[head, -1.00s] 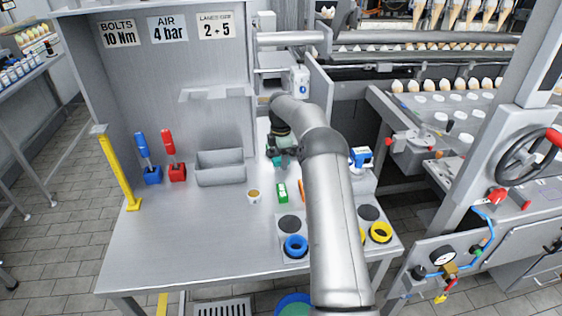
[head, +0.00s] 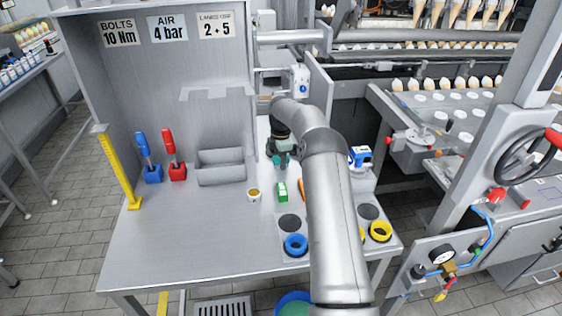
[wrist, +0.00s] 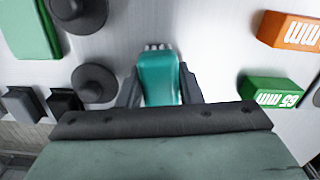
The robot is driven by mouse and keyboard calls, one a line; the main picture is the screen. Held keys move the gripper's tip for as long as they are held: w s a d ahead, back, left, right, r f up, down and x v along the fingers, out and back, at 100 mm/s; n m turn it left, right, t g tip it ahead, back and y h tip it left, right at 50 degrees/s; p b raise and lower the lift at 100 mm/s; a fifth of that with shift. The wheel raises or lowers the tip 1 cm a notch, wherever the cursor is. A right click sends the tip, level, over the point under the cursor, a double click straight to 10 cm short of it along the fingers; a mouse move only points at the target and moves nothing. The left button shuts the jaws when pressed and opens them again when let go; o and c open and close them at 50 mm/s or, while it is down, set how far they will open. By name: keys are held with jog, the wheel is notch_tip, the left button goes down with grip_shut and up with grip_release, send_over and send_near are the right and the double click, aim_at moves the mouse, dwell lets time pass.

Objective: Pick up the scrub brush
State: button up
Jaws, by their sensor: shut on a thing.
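The scrub brush (wrist: 158,75) is teal with pale bristles at its far end. In the wrist view it lies between the two dark fingers of my gripper (wrist: 159,90), which is shut on it. The near part of the brush is hidden by the gripper body. In the head view my gripper (head: 281,163) is at the back of the bench, right of the grey bin. The brush is too small there to make out clearly, and I cannot tell whether it touches the bench.
A green block (head: 282,191) and a small cup (head: 254,195) stand in front of the gripper. The grey bin (head: 220,168) is to the left. The wrist view shows dark round knobs (wrist: 95,82) and an orange block (wrist: 291,31) nearby. The bench's front left is clear.

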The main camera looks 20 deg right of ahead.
jog(key=shift+r, duration=0.45)
jog(key=s+d+r+b, duration=0.2)
jog(key=s+r, duration=0.4)
jog(key=s+d+r+b, duration=0.3)
jog(key=s+r, duration=0.2)
jog(key=s, duration=0.2)
jog(key=shift+d+r, duration=0.25)
jog(key=shift+r, duration=0.15)
jog(key=shift+o, duration=0.5)
jog(key=shift+w, duration=0.1)
